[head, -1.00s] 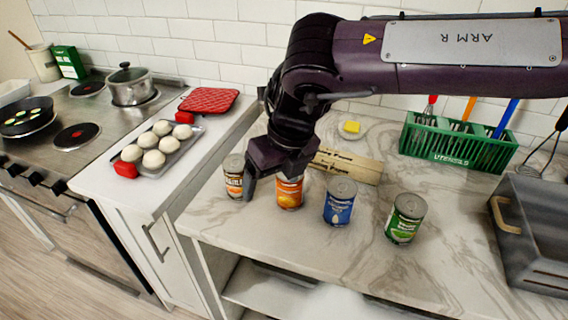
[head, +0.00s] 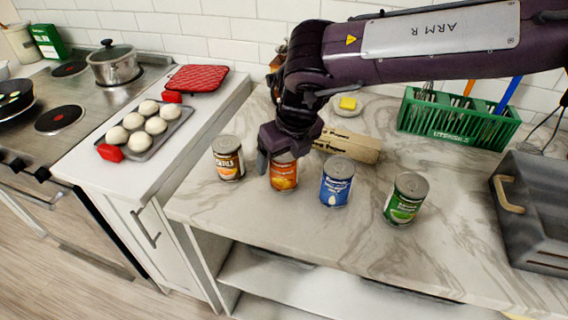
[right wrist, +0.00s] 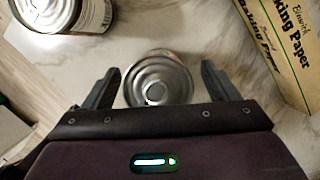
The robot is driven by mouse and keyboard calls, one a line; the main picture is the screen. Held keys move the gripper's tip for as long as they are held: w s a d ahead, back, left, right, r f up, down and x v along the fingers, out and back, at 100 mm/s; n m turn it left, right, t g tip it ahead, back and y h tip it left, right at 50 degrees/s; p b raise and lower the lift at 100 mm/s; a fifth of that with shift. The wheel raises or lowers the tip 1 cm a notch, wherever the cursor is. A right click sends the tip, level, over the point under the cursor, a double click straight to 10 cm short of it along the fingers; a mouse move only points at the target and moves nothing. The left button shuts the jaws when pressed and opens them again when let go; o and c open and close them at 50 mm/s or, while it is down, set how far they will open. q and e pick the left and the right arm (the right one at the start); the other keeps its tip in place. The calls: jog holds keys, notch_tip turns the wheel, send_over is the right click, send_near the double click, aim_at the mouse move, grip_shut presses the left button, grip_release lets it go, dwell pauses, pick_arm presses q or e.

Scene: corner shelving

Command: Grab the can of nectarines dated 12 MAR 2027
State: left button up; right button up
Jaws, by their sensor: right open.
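Four cans stand upright in a row on the marble counter (head: 350,235): a brown-and-white one (head: 228,160), an orange one (head: 284,175), a blue one (head: 336,183) and a green one (head: 405,200). No date is readable, and I cannot tell by the print which holds nectarines. My right gripper (head: 280,158) is open at the orange can, partly covering its top. In the right wrist view, that can's bare metal lid (right wrist: 157,80) lies between the two spread fingers (right wrist: 160,85), with gaps on both sides. My left gripper is not in view.
The counter's front is clear.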

jog(key=shift+w+a+f, duration=0.1)
jog(key=shift+a+f, duration=0.05)
jog(key=shift+f, duration=0.5)
jog(key=shift+r, duration=0.1)
jog(key=c, duration=1.3)
